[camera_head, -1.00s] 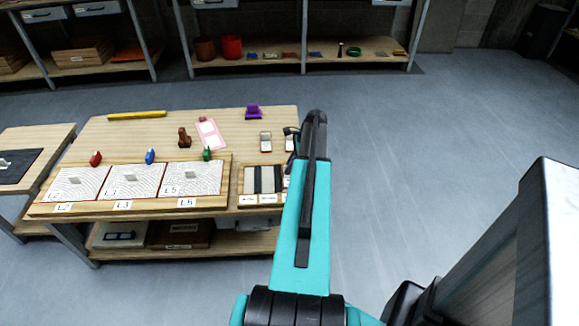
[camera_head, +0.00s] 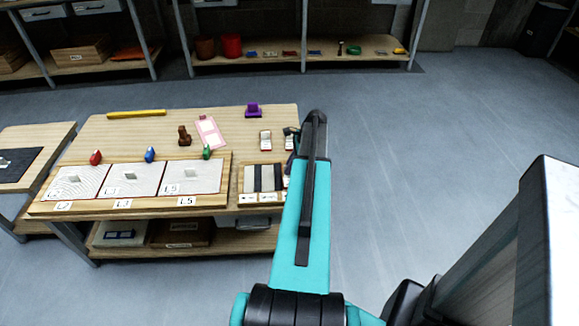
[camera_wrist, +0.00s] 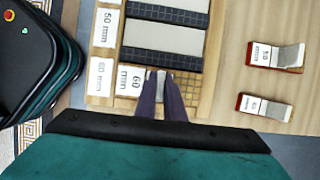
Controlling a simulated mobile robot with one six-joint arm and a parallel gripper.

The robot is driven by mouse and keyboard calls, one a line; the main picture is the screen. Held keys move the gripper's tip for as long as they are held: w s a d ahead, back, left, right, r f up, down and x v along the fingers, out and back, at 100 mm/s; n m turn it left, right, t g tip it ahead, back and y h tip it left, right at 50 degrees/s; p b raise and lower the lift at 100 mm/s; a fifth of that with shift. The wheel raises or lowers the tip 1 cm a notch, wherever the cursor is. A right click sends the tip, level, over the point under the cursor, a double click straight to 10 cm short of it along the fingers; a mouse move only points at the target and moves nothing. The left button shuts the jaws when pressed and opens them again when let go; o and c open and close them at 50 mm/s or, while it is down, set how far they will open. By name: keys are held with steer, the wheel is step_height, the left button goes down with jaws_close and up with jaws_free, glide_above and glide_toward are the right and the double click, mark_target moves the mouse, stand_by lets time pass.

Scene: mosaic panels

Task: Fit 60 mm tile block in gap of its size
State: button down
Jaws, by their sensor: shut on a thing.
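In the wrist view my gripper (camera_wrist: 160,78) is shut on a small grey piece between its purple fingers. A white label reading 60 mm (camera_wrist: 130,80) shows just left of the fingertips and appears to belong to the held block. The block is over or in the storage tray (camera_wrist: 207,72), at the compartment beside the tray's 60 mm label (camera_wrist: 100,76); I cannot tell whether it touches the floor. In the head view my arm hides the gripper and block. Three patterned panels, L2 (camera_head: 70,187), L3 (camera_head: 118,188) and L5 (camera_head: 205,174), each show a small gap near the middle.
Two labelled blocks (camera_wrist: 275,55) (camera_wrist: 264,107) lie right of the tray. Red (camera_head: 95,157), blue (camera_head: 150,154) and green (camera_head: 207,152) pieces stand behind the panels. A brown stamp-like object (camera_head: 184,136), pink sheet (camera_head: 210,132) and purple object (camera_head: 253,110) are farther back. Floor right of the table is clear.

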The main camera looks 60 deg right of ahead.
steer(key=shift+f, duration=0.4)
steer(key=c, duration=1.8)
jaws_free()
steer(key=shift+o, duration=0.2)
steer(key=v, duration=1.3)
steer(key=shift+r+b, duration=0.35)
steer(key=shift+r, duration=0.05)
